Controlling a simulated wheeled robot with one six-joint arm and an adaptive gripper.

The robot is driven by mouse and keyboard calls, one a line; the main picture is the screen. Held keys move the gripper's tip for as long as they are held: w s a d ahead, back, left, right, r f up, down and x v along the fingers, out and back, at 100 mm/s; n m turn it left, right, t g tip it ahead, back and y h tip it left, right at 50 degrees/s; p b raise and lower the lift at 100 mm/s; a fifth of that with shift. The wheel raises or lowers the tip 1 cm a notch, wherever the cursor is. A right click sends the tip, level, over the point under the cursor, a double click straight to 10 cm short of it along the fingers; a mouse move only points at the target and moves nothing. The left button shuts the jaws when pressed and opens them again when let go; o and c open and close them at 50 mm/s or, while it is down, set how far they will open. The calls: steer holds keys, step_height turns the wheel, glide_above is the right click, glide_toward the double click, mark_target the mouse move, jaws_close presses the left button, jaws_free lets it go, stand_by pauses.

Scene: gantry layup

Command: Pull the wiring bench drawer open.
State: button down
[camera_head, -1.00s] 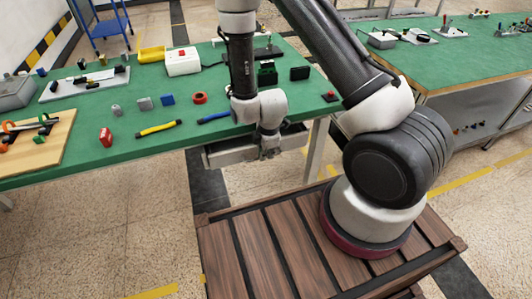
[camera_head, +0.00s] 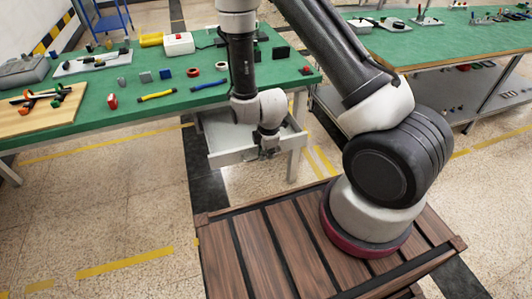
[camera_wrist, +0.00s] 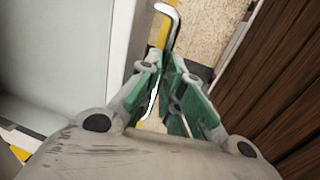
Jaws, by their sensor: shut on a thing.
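The drawer (camera_head: 226,157) hangs under the green-topped wiring bench (camera_head: 160,113) and stands well out, its pale inside showing. My gripper (camera_head: 267,153) is at the middle of the drawer's front. In the wrist view, my gripper's green fingers (camera_wrist: 168,78) are shut around the bright bent metal handle (camera_wrist: 170,14). The drawer's front edge (camera_wrist: 123,35) runs upright beside the fingers, with the pale drawer inside to the left. The handle is hidden behind my gripper in the head view.
Tools and small parts lie on the bench top, including a yellow-handled tool (camera_head: 157,96) and a white box (camera_head: 178,44). A second green-topped bench (camera_head: 425,48) stands at the right. Speckled floor (camera_head: 110,200) with yellow tape is clear in front of the wiring bench.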

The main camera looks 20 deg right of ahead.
steer(key=shift+s, duration=0.1)
steer(key=c, duration=1.8)
jaws_free()
steer(key=shift+c, duration=0.2)
